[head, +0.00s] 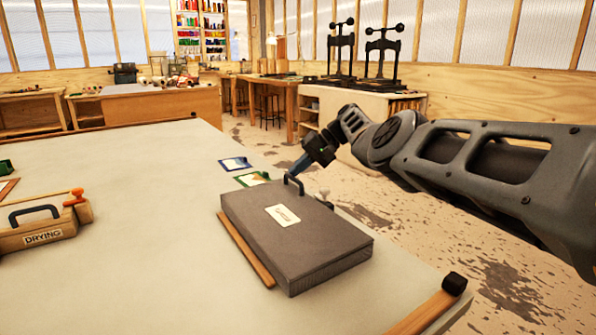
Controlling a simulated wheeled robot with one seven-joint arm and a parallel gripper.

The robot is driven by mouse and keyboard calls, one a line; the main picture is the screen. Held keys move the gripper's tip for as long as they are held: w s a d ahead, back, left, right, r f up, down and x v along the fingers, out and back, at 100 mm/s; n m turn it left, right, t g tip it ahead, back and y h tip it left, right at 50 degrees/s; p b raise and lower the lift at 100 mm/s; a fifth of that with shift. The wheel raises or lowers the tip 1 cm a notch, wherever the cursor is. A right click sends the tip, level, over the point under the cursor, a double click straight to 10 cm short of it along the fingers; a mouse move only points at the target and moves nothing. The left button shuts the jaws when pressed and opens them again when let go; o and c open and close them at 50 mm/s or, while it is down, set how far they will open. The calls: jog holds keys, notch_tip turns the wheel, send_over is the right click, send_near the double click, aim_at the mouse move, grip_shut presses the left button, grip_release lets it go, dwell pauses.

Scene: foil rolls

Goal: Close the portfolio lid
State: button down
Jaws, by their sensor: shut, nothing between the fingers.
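The portfolio (330,245) is a flat grey case lying on the pale table, with a cream label on its top. Its lid (258,212) lies flat and looks down on the case, with no gap that I can make out. A dark arched handle (300,184) stands at its far edge. My gripper (293,174) reaches in from the right and points down at that far edge, just behind the handle. It is shut and empty. I cannot tell whether its tips touch the handle or lid.
A wooden strip (245,249) lies along the portfolio's left side. A small pale knob (323,194) stands at its far right edge. Two small framed pictures (236,163) lie beyond it. A wooden "DRYING" box (42,235) with a handle is at left. The table between is clear.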

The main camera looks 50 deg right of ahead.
jog(key=shift+s+d+f+b, duration=0.1)
jog(key=shift+d+f+b, duration=0.05)
jog(key=shift+f+b, duration=0.35)
jog(key=shift+s+d+f, duration=0.1)
jog(key=shift+f, duration=0.2)
notch_tip(320, 180, up, 6)
jog(key=a+p, duration=0.1)
jog(key=p, duration=0.4)
jog(key=s+d+r+b, duration=0.1)
jog(key=s+d+r, duration=0.3)
jog(key=s+d, duration=0.1)
jog(key=shift+s+d, duration=0.15)
jog(key=shift+d, duration=0.45)
jog(key=shift+r, duration=0.1)
